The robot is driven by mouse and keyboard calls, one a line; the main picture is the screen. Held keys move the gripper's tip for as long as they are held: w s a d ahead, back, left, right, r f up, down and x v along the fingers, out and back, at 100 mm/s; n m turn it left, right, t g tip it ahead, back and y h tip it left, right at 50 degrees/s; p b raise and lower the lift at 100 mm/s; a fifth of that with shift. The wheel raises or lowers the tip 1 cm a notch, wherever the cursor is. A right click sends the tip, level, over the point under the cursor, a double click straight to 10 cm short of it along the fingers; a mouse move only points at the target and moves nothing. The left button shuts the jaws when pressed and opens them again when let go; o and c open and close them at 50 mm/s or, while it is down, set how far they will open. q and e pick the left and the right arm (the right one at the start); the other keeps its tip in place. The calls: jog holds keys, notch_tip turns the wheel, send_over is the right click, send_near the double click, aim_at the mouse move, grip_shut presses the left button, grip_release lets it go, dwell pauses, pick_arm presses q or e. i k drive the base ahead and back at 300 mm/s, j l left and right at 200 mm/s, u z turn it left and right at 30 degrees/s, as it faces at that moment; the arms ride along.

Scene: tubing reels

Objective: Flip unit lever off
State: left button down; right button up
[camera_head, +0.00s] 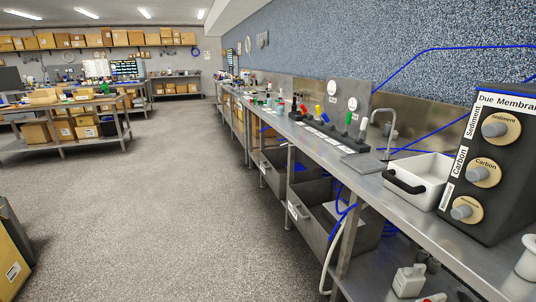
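A row of small coloured levers stands on a dark base on the long steel bench (310,150) at right. I see a red lever (303,106), a yellow lever (318,110), a blue lever (325,117), a green lever (348,117) and a white lever (363,124). They look roughly upright or slightly tilted; on or off cannot be told. A black unit (505,180) labelled "Due Membran…" stands nearer at the right edge, with several round beige-and-grey knobs on its face. Which lever is the unit lever is unclear. Neither gripper is in view.
A white bin (430,170) with a black handle and a grey tap (391,130) are on the bench. Blue tubing (440,48) runs along the wall. Open grey drawers (310,208) jut out below. A box (12,268) is at lower left. The carpet (170,210) is clear.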

aim_at(324, 116)
jog(key=i+u, duration=0.15)
jog(key=i, duration=1.7)
jog(key=i+l+z, duration=0.1)
jog(key=i+z, duration=0.2)
jog(key=z, duration=0.15)
jog(key=i+z, duration=0.45)
jog(key=i+j+z, duration=0.2)
jog(key=z, duration=0.25)
